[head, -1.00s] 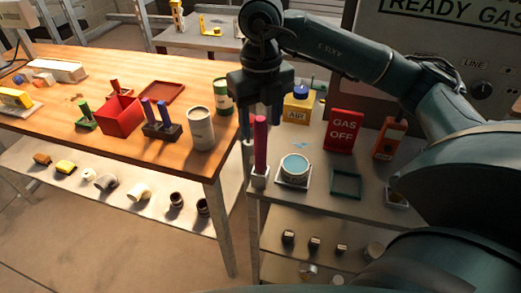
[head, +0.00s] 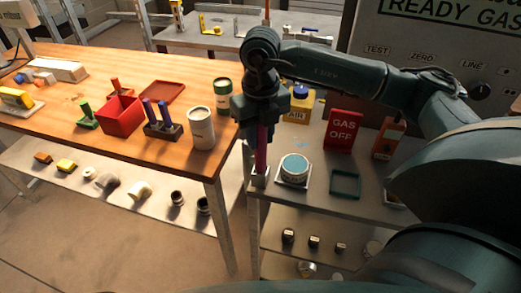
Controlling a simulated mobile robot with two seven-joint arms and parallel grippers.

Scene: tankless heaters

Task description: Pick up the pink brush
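The pink brush (head: 261,152) stands upright in a small pale holder (head: 260,177) at the left front corner of the grey shelf unit's top. My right gripper (head: 261,135) points down over it, with its fingers around the upper part of the pink handle. The brush's upper end is hidden by the gripper. I cannot tell whether the fingers touch the handle. My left gripper is not in view.
Close by on the shelf top are a round blue-topped tin (head: 295,168), a green square tray (head: 345,184), a red GAS OFF sign (head: 343,130) and a yellow AIR bottle (head: 299,106). A white can (head: 201,128) stands on the wooden table (head: 60,115) to the left.

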